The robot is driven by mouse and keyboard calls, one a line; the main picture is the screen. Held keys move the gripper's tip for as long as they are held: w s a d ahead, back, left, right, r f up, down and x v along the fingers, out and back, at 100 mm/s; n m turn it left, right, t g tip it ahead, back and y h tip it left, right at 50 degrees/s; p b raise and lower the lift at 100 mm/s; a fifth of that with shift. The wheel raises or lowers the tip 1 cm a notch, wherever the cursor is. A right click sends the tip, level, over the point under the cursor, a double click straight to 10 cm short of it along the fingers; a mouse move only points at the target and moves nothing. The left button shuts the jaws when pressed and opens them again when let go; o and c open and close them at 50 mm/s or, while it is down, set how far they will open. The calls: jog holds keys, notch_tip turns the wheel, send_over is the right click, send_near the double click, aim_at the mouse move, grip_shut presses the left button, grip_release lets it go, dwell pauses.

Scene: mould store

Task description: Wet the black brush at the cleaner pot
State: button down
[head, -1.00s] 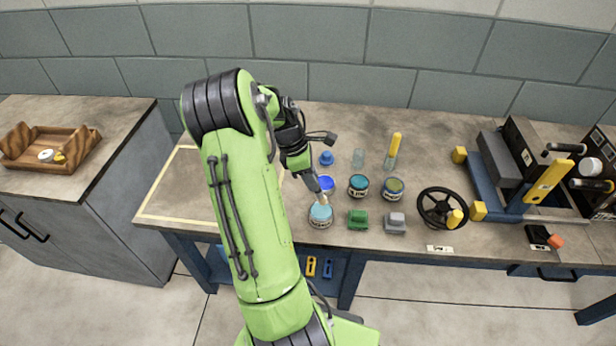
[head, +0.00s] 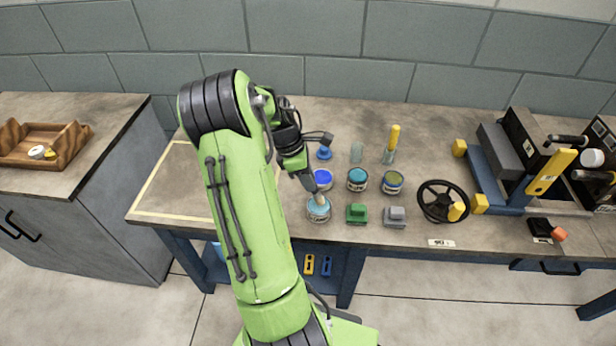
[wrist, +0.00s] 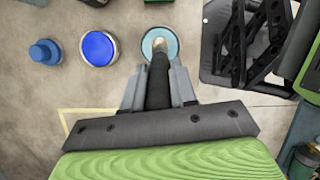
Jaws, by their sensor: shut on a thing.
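My gripper (head: 309,183) is shut on the black brush (wrist: 158,82), whose dark handle runs between the fingers in the wrist view. The brush points down, slightly tilted, with its pale bristle tip (wrist: 160,45) over the open top of a pot with light-blue contents (head: 318,213). This pot also shows in the wrist view (wrist: 172,37). Its label is too small to read, so I cannot confirm it is the cleaner pot. The tip appears at or inside the pot's mouth; whether it touches the liquid I cannot tell.
Close behind stand a blue pot (head: 323,180), a teal pot (head: 357,179) and an olive pot (head: 392,183). The taped area (head: 180,185) at left looks clear.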

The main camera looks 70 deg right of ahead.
jog(key=shift+f, duration=0.5)
dwell(1.4)
notch_tip(320, 180, up, 7)
jog(key=p, duration=0.7)
jog(key=shift+r, duration=0.15)
